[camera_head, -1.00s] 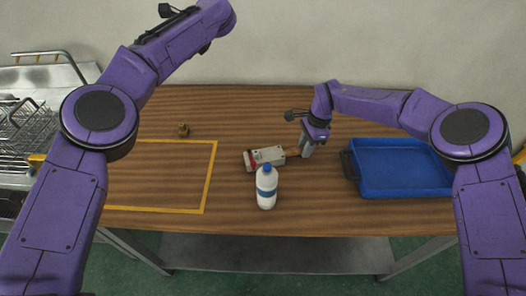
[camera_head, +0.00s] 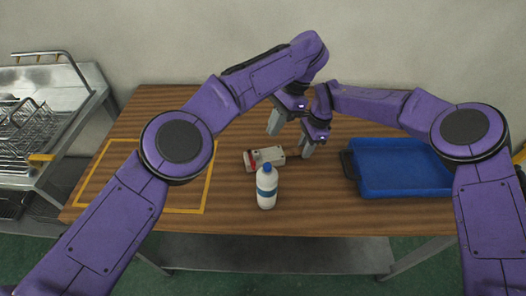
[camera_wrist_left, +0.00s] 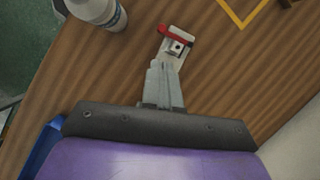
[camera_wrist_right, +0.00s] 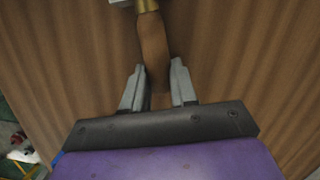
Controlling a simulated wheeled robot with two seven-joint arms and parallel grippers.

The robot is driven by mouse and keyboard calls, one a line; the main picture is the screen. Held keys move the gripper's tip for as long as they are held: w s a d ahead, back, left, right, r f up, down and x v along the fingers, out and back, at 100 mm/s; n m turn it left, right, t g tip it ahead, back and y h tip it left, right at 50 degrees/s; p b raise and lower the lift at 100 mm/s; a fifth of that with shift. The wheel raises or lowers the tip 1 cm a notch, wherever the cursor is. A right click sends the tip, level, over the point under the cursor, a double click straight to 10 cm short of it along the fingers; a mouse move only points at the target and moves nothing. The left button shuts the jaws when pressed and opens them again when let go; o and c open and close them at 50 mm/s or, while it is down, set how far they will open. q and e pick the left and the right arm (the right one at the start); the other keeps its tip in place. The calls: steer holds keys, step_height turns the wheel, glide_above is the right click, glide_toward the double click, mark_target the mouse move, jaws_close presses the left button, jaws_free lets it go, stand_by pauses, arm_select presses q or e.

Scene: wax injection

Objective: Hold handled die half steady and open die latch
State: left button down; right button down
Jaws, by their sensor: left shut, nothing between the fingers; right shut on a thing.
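The die (camera_head: 265,158) is a light grey block with a red latch at its left end, lying flat on the table. The red latch also shows in the left wrist view (camera_wrist_left: 176,34). A brown handle (camera_wrist_right: 153,50) sticks out of the die's right end. My right gripper (camera_head: 305,152) is shut on this handle, a finger on each side in the right wrist view (camera_wrist_right: 157,70). My left gripper (camera_head: 273,128) is shut and empty, above and behind the die. In the left wrist view its fingers (camera_wrist_left: 162,66) hide part of the die.
A white bottle with a blue cap (camera_head: 267,187) stands close in front of the die. A blue tray (camera_head: 402,190) lies at the right. A yellow outlined area (camera_head: 208,188) is at the left. A metal rack (camera_head: 30,130) stands beyond the table's left edge.

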mark_target(254, 162)
arm_select(q)
steer(key=x, duration=0.9)
steer(key=shift+a+f, duration=0.1)
steer(key=shift+f, duration=0.15)
steer(key=shift+s+a+m, duration=0.25)
steer(key=shift+m, duration=0.35)
steer(key=a+m+t, duration=0.1)
steer(key=m, duration=0.1)
steer(key=s+a+m, duration=0.1)
steer(key=m, duration=0.1)
steer(key=shift+s+t+y, duration=0.1)
steer(key=shift+t+y, duration=0.2)
steer(key=shift+t, duration=0.1)
steer(key=a+m+t, duration=0.1)
steer(key=m, duration=0.1)
steer(key=a+m, duration=0.1)
steer(key=m, duration=0.1)
steer(key=shift+s+a+m+t, duration=0.15)
steer(key=shift+a+m+t, duration=0.15)
steer(key=shift+m+t, duration=0.1)
steer(key=a+m+t, duration=0.1)
steer(key=m, duration=0.1)
steer(key=w+a+m+h, duration=0.1)
steer(key=m, duration=0.2)
steer(key=shift+a+t, duration=0.35)
steer(key=shift+t, duration=0.05)
steer(key=shift+d, duration=0.1)
steer(key=shift+w+d, duration=0.55)
